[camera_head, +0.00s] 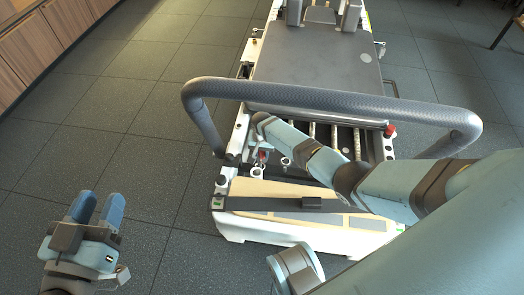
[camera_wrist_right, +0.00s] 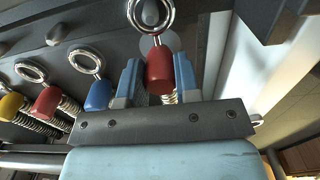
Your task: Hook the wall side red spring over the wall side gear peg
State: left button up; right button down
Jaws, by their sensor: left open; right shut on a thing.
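The wall side red spring shows in the right wrist view as a red cap (camera_wrist_right: 159,72) with a steel ring (camera_wrist_right: 150,14) on top and coils below. My right gripper (camera_wrist_right: 158,82) is shut on the red cap, one blue finger on each side. In the head view the red cap (camera_head: 263,155) is small beside my right gripper, which my own arm partly hides. I cannot clearly pick out the wall side gear peg or tell whether the ring is around it. My left gripper (camera_head: 98,208) is open and empty over the floor at the left.
A blue spring (camera_wrist_right: 97,94), another red spring (camera_wrist_right: 46,102) and a yellow spring (camera_wrist_right: 10,104) stand left of the held one. The reformer's grey padded bar (camera_head: 300,97) arches above the spring area. A white frame rail (camera_wrist_right: 222,75) runs close on the right.

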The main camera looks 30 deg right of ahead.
jog(key=shift+f, duration=0.3)
dwell(0.5)
jog(key=shift+c, duration=2.2)
grip_release()
pick_arm(q)
jog(key=shift+f, duration=0.1)
pick_arm(e)
jog(key=shift+r+p, duration=0.35)
jog(key=shift+r, duration=0.05)
notch_tip(320, 180, up, 2)
jog(key=p, duration=0.2)
jog(key=shift+r+p, duration=0.25)
jog(key=shift+p, duration=0.05)
jog(key=shift+r+p, duration=0.65)
jog(key=shift+p, duration=0.05)
pick_arm(q)
notch_tip(320, 180, down, 6)
jog(key=s+a+n+y+p, duration=0.1)
jog(key=s+a+n+y, duration=0.1)
jog(key=n+y, duration=0.1)
jog(key=shift+s+a+f+g+y, duration=0.15)
jog(key=shift+a+g+y, duration=0.15)
jog(key=shift+g, duration=0.1)
pick_arm(e)
jog(key=shift+r, duration=0.65)
